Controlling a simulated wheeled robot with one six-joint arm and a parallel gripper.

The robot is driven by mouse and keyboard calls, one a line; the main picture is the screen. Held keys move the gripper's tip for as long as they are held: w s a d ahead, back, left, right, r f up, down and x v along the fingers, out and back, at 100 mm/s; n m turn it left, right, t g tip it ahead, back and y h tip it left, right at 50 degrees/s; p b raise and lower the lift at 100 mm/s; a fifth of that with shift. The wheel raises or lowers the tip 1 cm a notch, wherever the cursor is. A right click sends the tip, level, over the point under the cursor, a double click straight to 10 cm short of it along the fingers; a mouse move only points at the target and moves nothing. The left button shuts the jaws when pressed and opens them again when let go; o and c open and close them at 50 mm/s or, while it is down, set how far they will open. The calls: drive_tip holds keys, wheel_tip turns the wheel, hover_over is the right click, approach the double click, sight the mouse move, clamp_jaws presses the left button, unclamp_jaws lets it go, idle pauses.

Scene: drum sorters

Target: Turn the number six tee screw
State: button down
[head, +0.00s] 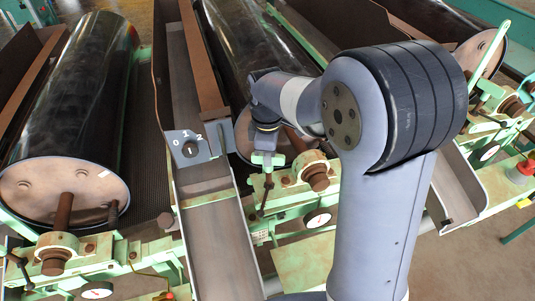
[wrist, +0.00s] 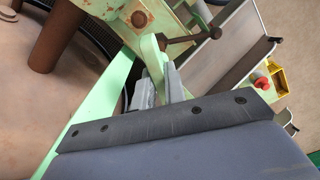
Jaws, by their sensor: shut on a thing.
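My gripper (head: 267,150) reaches down at the front of the middle drum sorter. In the wrist view its grey fingers (wrist: 161,84) are shut around a green tab (wrist: 152,52) with a rounded end. A dark tee screw bar (wrist: 192,38) with a knobbed end sits right at this tab and sticks out to the right. In the head view the dark bar (head: 264,192) hangs down below the fingers. How the tab and bar join is partly hidden by the fingers. I see no number six on it.
A plate marked 0, 1, 2 (head: 191,148) stands just left of my gripper. A rusty bolt (head: 316,177) and a gauge (head: 317,218) are close on the right. Another drum (head: 75,90) lies at the left. Sloping metal chutes (head: 215,225) run between the sorters.

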drive_tip(key=shift+d, duration=0.15)
drive_tip(key=c, duration=1.6)
unclamp_jaws()
drive_tip(key=shift+w+d, duration=0.1)
drive_tip(key=shift+d, duration=0.05)
drive_tip(key=shift+o, duration=0.7)
wheel_tip(320, 180, up, 11)
drive_tip(key=b, duration=0.1)
drive_tip(key=shift+a, duration=0.2)
drive_tip(key=shift+f, duration=0.2)
wheel_tip(320, 180, down, 10)
drive_tip(key=shift+f+p, duration=0.15)
drive_tip(key=shift+p, duration=0.35)
drive_tip(key=shift+f, duration=0.2)
